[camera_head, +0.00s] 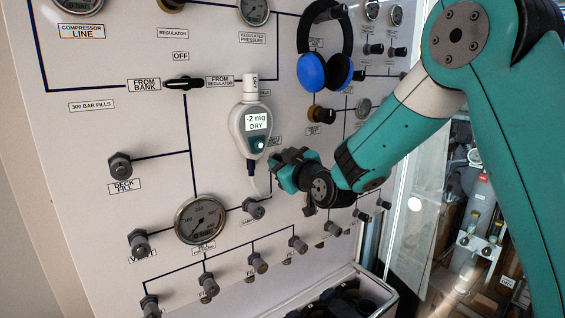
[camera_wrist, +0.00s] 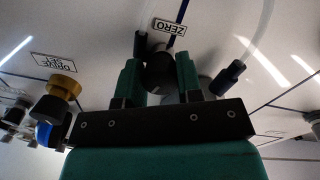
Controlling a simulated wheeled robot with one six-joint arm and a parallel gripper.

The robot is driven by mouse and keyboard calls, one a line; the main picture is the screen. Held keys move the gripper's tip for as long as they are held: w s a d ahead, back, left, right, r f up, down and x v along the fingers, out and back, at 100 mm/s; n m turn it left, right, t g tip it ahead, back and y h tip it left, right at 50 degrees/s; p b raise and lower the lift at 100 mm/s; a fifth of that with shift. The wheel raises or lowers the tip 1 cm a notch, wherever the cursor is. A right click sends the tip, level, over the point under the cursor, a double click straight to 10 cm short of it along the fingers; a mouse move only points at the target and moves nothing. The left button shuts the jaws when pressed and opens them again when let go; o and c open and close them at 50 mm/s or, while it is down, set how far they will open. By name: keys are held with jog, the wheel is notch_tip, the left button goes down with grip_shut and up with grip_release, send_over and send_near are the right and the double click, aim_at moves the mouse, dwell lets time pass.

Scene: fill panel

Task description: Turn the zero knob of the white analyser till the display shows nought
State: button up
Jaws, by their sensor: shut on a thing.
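The white analyser (camera_head: 241,117) hangs on the panel in the head view. Its lit display (camera_head: 257,121) reads "-2 mg DRY". In the wrist view a dark round zero knob (camera_wrist: 159,74) sits below a "ZERO" label (camera_wrist: 170,27). The two green fingers of my gripper (camera_wrist: 159,82) are closed on the knob from both sides. In the head view my gripper (camera_head: 276,170) is at the panel, just below and right of the analyser, and the knob is hidden behind it.
Blue headphones (camera_head: 325,65) hang above my gripper. A brass-coloured knob (camera_wrist: 63,87) by a "DRIVE SET" label is left of my gripper in the wrist view. A dark fitting (camera_wrist: 229,77) is close on its right. A large gauge (camera_head: 202,220) is lower left.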

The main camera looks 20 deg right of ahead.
jog(key=shift+m+b, duration=0.35)
jog(key=shift+m, duration=0.05)
jog(key=m+b, duration=0.3)
jog(key=shift+f, duration=0.15)
jog(key=m+b, duration=0.3)
jog(key=m, duration=0.1)
jog(key=shift+r+m, duration=0.2)
jog(key=shift+m, duration=0.1)
dwell(0.5)
jog(key=o, duration=0.9)
jog(key=shift+o, duration=0.2)
jog(key=b+v, duration=0.6)
jog(key=v, duration=1.1)
jog(key=shift+s+d+r, duration=0.2)
jog(key=shift+r, duration=0.1)
